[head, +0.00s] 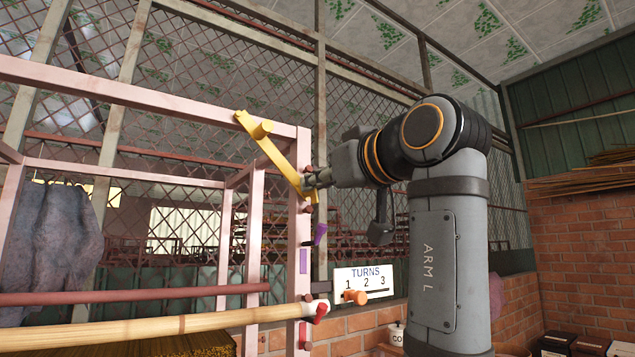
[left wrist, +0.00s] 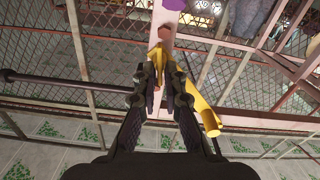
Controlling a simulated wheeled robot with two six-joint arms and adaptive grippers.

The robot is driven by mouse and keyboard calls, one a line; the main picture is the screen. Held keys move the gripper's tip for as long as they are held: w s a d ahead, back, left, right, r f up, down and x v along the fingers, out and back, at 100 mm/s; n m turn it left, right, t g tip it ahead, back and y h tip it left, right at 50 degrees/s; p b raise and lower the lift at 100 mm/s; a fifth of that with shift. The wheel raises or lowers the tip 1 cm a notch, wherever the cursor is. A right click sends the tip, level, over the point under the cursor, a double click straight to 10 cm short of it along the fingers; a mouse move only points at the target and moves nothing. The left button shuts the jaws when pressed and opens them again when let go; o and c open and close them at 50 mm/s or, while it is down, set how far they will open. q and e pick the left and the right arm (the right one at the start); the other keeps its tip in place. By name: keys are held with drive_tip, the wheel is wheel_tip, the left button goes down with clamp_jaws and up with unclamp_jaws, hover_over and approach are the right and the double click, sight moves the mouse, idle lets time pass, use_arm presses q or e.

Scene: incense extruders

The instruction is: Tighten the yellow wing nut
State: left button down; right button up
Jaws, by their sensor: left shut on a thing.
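A long yellow bar with a stub handle (head: 262,131) slants down the pink frame's corner post in the head view. Its lower end is at my left gripper (head: 312,181). In the left wrist view the bar (left wrist: 203,103) lies right of the fingers. A small yellow piece, which I take for the yellow wing nut (left wrist: 155,58), shows between the fingertips of my left gripper (left wrist: 157,80). The gripper is shut on it, against the post. The fingers hide most of it, so its wings cannot be made out. My right gripper is not in view.
The pink frame (head: 150,100) fills the left. A white TURNS sign (head: 377,274) numbered 1 to 3 has an orange knob (head: 355,297) near the 1. A purple tab (head: 320,234) sits lower on the post. A wooden pole (head: 160,327) crosses below.

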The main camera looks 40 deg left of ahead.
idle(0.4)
use_arm(q)
drive_tip(key=shift+m, duration=0.5)
drive_tip(key=m, duration=0.3)
drive_tip(key=shift+w+m, duration=0.25)
drive_tip(key=shift+m, duration=0.15)
drive_tip(key=shift+w+d+f+m+b, duration=0.15)
drive_tip(key=shift+m+b, duration=0.45)
drive_tip(key=shift+m, duration=1.8)
drive_tip(key=shift+w+f+m+b, duration=0.15)
drive_tip(key=shift+m+b, duration=0.5)
drive_tip(key=shift+m, duration=1.75)
drive_tip(key=shift+w+d+f+m+b, duration=0.15)
drive_tip(key=shift+m+b, duration=0.45)
drive_tip(key=shift+m, duration=1.8)
drive_tip(key=shift+s+a, duration=0.1)
